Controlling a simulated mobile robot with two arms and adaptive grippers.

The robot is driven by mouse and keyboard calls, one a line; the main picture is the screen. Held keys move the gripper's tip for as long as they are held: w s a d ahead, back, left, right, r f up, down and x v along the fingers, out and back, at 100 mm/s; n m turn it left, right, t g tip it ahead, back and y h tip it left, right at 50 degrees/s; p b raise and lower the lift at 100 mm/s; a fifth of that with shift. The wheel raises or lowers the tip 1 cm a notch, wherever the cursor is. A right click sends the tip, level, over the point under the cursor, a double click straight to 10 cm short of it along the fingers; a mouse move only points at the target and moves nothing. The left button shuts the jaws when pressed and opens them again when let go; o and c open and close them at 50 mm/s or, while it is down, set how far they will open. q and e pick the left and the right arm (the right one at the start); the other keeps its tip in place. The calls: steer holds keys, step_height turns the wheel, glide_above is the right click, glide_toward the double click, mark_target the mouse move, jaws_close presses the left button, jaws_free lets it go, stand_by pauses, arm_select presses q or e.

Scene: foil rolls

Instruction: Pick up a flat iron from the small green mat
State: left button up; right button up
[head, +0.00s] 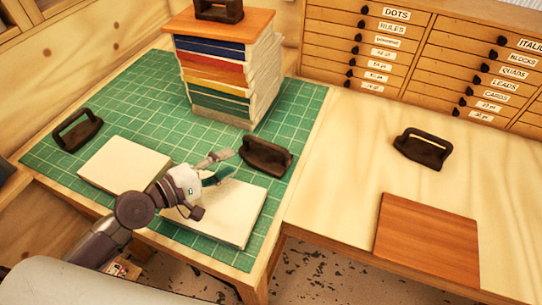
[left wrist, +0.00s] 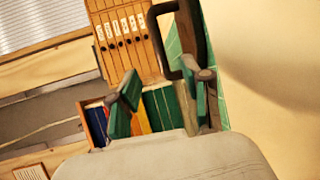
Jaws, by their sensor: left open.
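A green gridded mat (head: 140,92) covers much of the left table. One dark flat iron (head: 267,159) stands on its right side, and another (head: 77,133) stands at its left edge. My left gripper (head: 227,163) is open and empty, just left of the right-hand iron, above a pale paper stack. In the left wrist view, a dark handle (left wrist: 158,28) rises beyond the open fingers (left wrist: 165,90), nearer the right finger. That finger partly hides it. My right gripper is not in view.
A tall stack of coloured books (head: 222,75) stands at the mat's back, with a board and another iron (head: 219,11) on top. Pale paper stacks (head: 125,165) lie on the mat. The right table holds an iron (head: 424,150) and a brown board (head: 428,240). Drawers (head: 385,45) stand behind.

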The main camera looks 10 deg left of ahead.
mark_target(266, 142)
arm_select(q)
steer(key=p+x, duration=0.1)
steer(key=x, duration=0.2)
steer(key=p+x, duration=0.1)
steer(key=x, duration=0.3)
steer(key=shift+d+r, duration=0.15)
steer(key=shift+r, duration=0.05)
steer(key=shift+w+d+f+p, duration=0.1)
steer(key=shift+w+d+p, duration=0.25)
steer(key=shift+w, duration=0.15)
steer(key=p+x, duration=0.1)
steer(key=x, duration=0.2)
steer(key=shift+w+d, duration=0.15)
steer(key=shift+d, duration=0.05)
steer(key=shift+w+d+f, duration=0.25)
steer(key=shift+w+d, duration=0.05)
steer(key=shift+w, duration=0.1)
steer(key=shift+s, duration=0.1)
steer(key=shift+c, duration=1.3)
jaws_close()
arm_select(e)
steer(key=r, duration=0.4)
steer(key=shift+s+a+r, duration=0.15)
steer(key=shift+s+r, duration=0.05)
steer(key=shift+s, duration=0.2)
arm_select(q)
steer(key=shift+r, duration=0.25)
